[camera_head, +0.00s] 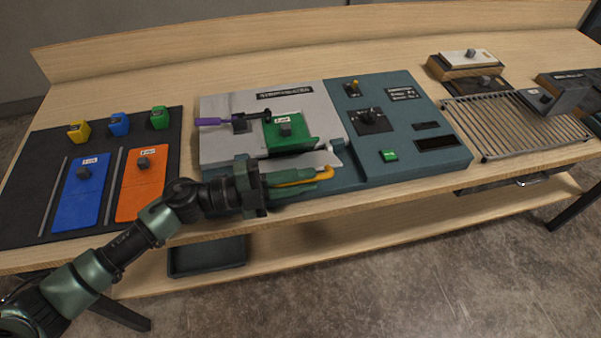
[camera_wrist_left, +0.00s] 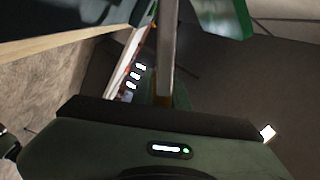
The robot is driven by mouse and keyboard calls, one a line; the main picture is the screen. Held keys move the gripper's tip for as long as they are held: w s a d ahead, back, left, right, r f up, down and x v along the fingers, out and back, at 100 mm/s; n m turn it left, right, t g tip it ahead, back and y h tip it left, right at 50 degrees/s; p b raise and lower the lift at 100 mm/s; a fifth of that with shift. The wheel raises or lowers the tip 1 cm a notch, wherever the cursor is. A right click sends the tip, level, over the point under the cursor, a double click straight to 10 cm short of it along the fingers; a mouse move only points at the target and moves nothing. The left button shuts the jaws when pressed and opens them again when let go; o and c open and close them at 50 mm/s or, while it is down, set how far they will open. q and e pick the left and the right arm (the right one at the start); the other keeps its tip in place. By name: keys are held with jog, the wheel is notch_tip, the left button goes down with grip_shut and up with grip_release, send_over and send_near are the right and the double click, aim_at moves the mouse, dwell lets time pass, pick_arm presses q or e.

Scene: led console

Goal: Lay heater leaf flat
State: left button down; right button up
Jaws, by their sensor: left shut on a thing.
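The console (camera_head: 410,150) is a teal unit with a light grey left section (camera_head: 215,145). A pale grey plate, which looks like the heater leaf (camera_head: 300,161), lies along the front of that section. My left gripper (camera_head: 325,172) is at the console's front edge, its green fingers pointing right and shut at this plate. A yellow-orange curved piece (camera_head: 290,184) shows between the fingers; what it belongs to is unclear. In the left wrist view a thin grey edge (camera_wrist_left: 165,50) rises from the jaws, seen edge-on. The fingers partly hide the plate, and its tilt is hard to judge. My right gripper is out of view.
A green card with a knob (camera_head: 285,130) and a purple-handled lever (camera_head: 212,122) are on the grey section. A dark mat (camera_head: 30,185) with blue (camera_head: 82,195) and orange (camera_head: 140,185) plates lies left. A slatted rack (camera_head: 510,125) stands right.

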pick_arm(q)
jog(key=shift+s+f, duration=0.15)
jog(key=shift+f, duration=0.35)
jog(key=c, duration=1.4)
grip_release()
jog(key=shift+c, duration=0.2)
jog(key=shift+s+a+f+b, duration=0.15)
jog(key=shift+a+b, duration=0.25)
jog(key=shift+a, duration=0.1)
jog(key=b+v, duration=0.2)
jog(key=v, duration=0.4)
jog(key=shift+a, duration=0.4)
